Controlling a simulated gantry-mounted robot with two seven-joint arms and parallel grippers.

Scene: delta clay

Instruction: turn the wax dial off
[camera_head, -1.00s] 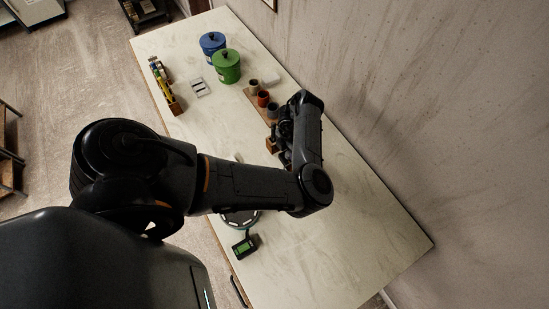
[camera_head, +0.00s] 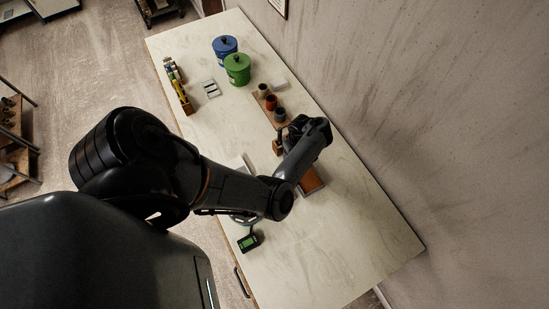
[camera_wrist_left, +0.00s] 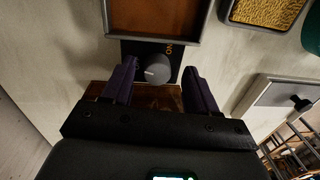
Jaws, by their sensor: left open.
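The wax dial (camera_wrist_left: 153,68) is a round dark knob on a black panel (camera_wrist_left: 130,50) in the left wrist view. Orange lettering, apparently "ON", shows beside it, rotated. The panel adjoins a metal-rimmed tray of brown wax (camera_wrist_left: 155,18); what looks like this tray also shows in the head view (camera_head: 312,181). My left gripper (camera_wrist_left: 158,76) is open, its two purple-dark fingers on either side of the dial with gaps visible. I cannot tell whether the fingertips are at the dial's depth. In the head view my arm hides the dial and panel. My right gripper is not in view.
A gold-textured pad in a dark frame (camera_wrist_left: 265,10) and a pale plate with a black knob (camera_wrist_left: 275,100) lie to the right. Small pots (camera_head: 271,103), green (camera_head: 237,70) and blue (camera_head: 225,46) canisters stand farther along the table. The table's right front is clear.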

